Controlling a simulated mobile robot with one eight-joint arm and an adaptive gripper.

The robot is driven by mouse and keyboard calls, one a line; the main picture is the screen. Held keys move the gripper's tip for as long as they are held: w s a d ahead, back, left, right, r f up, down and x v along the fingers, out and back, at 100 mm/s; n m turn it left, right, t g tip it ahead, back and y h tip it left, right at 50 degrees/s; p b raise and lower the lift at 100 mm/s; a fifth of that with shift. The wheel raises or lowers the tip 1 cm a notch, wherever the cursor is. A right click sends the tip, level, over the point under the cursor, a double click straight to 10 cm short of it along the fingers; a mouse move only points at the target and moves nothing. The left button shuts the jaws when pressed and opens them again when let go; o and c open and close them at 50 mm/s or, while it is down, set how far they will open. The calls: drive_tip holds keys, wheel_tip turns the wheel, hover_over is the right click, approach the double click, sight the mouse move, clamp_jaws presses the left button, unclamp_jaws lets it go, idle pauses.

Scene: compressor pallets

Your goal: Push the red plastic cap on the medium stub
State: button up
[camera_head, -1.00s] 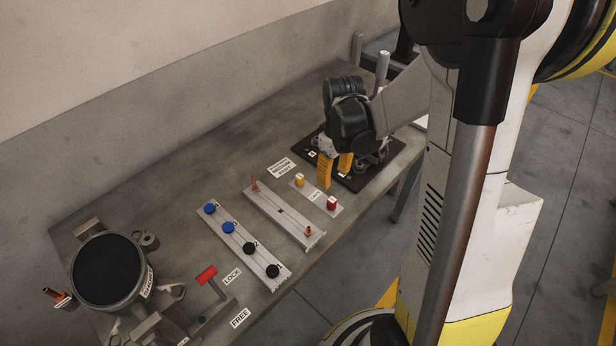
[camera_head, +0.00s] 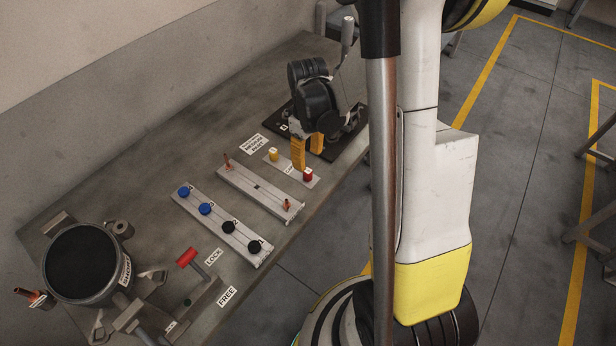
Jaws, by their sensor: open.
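The red plastic cap (camera_head: 308,174) stands at the right end of a small light plate, with a yellow cap (camera_head: 274,155) at its other end. My gripper (camera_head: 307,160) is open, its yellow fingers pointing down just behind the red cap. The nearer finger overlaps the plate in the picture; I cannot tell whether it touches anything. Copper stubs show on the grey rail (camera_head: 262,190), one at its far end (camera_head: 227,162) and one at its near end (camera_head: 287,205). Another copper stub (camera_head: 33,296) is beside the black-topped compressor (camera_head: 84,262). I cannot tell which is the medium stub.
A rail with blue and black knobs (camera_head: 229,228) lies left of the grey rail. A red-handled lever (camera_head: 187,257) stands near the LOCK and FREE labels. A dark board (camera_head: 345,140) lies under my wrist. The table's back left is clear.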

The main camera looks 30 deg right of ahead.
sight(308, 171)
wheel_tip(308, 171, down, 6)
drive_tip(key=b, duration=0.4)
drive_tip(key=shift+f+b, duration=0.15)
drive_tip(key=shift+b, duration=0.2)
idle(1.0)
clamp_jaws()
drive_tip(key=shift+r+p, duration=2)
drive_tip(key=shift+r, duration=1.1)
